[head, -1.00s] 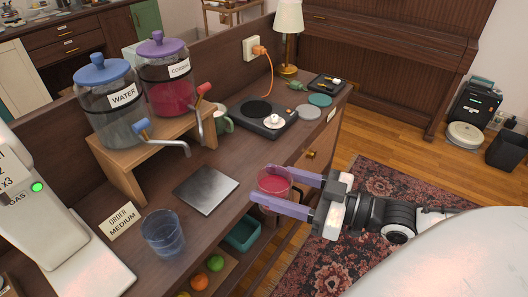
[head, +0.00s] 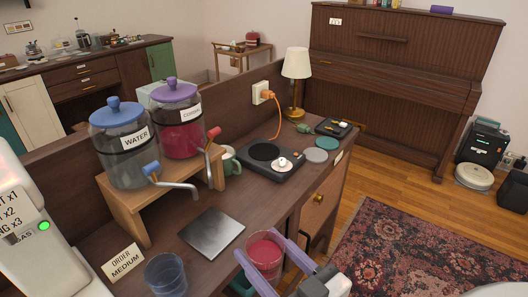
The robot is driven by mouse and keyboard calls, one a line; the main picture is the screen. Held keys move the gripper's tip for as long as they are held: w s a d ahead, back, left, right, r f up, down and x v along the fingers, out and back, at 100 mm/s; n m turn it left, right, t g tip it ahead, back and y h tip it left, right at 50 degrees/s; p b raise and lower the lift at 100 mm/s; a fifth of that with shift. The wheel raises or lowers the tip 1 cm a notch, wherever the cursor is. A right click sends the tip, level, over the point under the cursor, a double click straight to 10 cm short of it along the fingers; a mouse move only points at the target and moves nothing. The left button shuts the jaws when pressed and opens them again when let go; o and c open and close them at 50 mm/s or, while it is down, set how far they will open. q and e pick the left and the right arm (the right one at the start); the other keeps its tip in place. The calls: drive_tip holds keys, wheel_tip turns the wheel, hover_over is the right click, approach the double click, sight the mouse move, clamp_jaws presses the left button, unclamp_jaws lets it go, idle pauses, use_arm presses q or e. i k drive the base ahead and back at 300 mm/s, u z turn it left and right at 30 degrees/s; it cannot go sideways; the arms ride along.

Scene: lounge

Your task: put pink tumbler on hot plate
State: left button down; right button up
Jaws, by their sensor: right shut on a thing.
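The pink tumbler (head: 265,254), a clear cup with pink-red liquid, is held upright at the counter's front edge, at the bottom of the head view. My right gripper (head: 272,264) is shut on it, its lilac fingers on either side of the cup. The hot plate (head: 287,168) is a dark flat unit farther back on the counter, with a round black heating disc (head: 264,152) and a white knob (head: 283,163). The disc is bare. My left gripper is not in view.
A metal square plate (head: 212,233) lies left of the tumbler. A blue tumbler (head: 166,275) stands at the lower left. Water (head: 122,146) and cordial (head: 181,130) dispensers stand on a wooden riser. A green mug (head: 231,160), coasters (head: 315,155) and a lamp (head: 296,66) flank the hot plate.

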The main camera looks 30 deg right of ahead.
sight(263, 151)
drive_tip(key=z, duration=2.75)
drive_tip(key=i, duration=0.8)
drive_tip(key=u, duration=2.2)
